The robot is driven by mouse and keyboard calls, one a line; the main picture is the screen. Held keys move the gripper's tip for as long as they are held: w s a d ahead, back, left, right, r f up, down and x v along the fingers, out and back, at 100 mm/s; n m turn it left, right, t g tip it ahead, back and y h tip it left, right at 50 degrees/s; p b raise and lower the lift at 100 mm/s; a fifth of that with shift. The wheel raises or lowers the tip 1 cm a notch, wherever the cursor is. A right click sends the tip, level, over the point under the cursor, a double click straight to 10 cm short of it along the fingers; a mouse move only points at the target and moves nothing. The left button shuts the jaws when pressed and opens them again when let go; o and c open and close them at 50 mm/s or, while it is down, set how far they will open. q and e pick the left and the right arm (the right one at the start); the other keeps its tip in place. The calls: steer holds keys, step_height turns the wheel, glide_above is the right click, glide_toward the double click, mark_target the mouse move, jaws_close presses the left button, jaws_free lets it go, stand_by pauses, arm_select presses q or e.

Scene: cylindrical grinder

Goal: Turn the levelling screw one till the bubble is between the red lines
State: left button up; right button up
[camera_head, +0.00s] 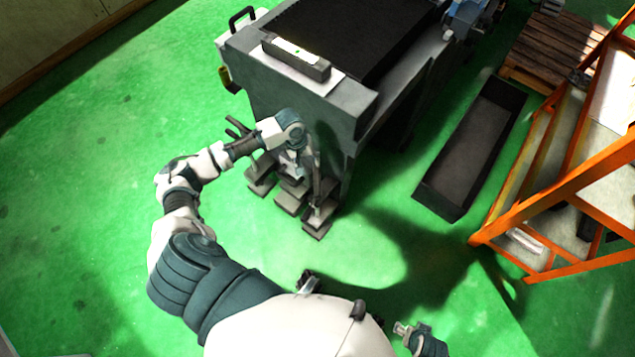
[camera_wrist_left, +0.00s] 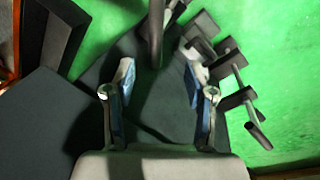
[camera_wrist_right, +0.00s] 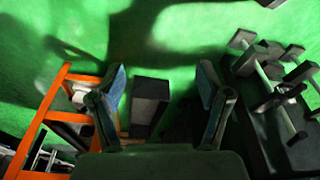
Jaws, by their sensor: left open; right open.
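The grinder (camera_head: 300,105) stands in the upper middle of the head view. Which is screw one, I cannot tell. My left gripper (camera_head: 307,168) is open beside the machine's near side, above the feet. In the left wrist view, a dark rod (camera_wrist_left: 156,30) lies beyond its open fingers (camera_wrist_left: 158,78). My right gripper (camera_wrist_right: 162,75) is open and empty.
A long black trough (camera_head: 470,150) lies on the floor right of the machine. An orange-framed rack (camera_head: 560,190) stands at the right, and a wooden pallet (camera_head: 553,50) lies behind. The green floor (camera_head: 90,180) is clear at the left.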

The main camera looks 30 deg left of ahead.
arm_select(q)
steer(key=b, duration=0.2)
glide_above(317, 183)
steer(key=a, duration=0.3)
step_height(317, 183, down, 6)
arm_select(e)
steer(key=v, duration=0.4)
arm_select(q)
steer(key=f+b, duration=0.1)
steer(key=f, duration=0.2)
steer(key=w+d+f+b, duration=0.1)
steer(key=f, duration=0.2)
steer(key=f+b, duration=0.1)
steer(key=f, duration=0.3)
steer(key=shift+w+d, duration=0.3)
steer(key=shift+d, duration=0.05)
steer(key=shift+f, duration=0.2)
jaws_close()
arm_select(e)
steer(key=w+a+r+t+y, duration=0.1)
steer(key=w+a+t, duration=0.1)
steer(key=w+t, duration=0.2)
steer(key=w+a+r+t+y, duration=0.1)
steer(key=w+t, duration=0.3)
steer(key=w, duration=0.5)
steer(key=shift+a+r, duration=0.75)
steer(key=shift+r, duration=0.1)
